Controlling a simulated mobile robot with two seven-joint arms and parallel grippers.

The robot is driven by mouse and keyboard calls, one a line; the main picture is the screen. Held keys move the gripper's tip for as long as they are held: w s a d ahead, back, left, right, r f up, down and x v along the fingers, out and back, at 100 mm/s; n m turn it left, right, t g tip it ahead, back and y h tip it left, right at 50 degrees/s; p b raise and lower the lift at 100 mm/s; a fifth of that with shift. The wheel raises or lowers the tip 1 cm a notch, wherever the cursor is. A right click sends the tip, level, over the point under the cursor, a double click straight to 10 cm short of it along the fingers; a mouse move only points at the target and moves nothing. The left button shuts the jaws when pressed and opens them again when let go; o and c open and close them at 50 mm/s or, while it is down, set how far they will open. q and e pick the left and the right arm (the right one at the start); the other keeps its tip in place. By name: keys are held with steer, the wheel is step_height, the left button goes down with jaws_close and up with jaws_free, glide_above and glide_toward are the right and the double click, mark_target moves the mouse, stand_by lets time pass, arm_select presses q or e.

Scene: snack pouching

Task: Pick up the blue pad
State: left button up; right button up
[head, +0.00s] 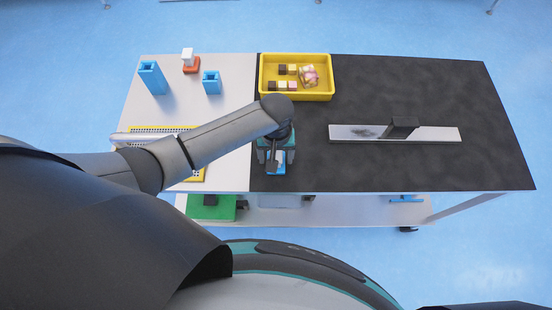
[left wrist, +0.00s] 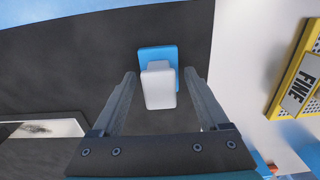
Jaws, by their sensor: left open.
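The blue pad (left wrist: 145,55) lies on the black part of the table in the left wrist view. A white block-like piece (left wrist: 158,88) stands on it, like a handle. My left gripper (left wrist: 160,74) is open, with one finger on each side of the white piece and a gap showing around it. In the head view, my left gripper (head: 272,163) points down near the table's front edge. The blue pad (head: 277,169) shows only partly beneath it there. My right gripper is not in view.
A yellow bin (head: 262,90) with small blocks and a wrapped item stands behind the gripper. A grey plate (head: 440,134) with a black block lies to the right. Blue holders (head: 152,78) stand back left. A yellow-edged board marked FINE (left wrist: 298,85) lies on the white side.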

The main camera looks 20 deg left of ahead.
arm_select(q)
jaws_close()
stand_by(0.6)
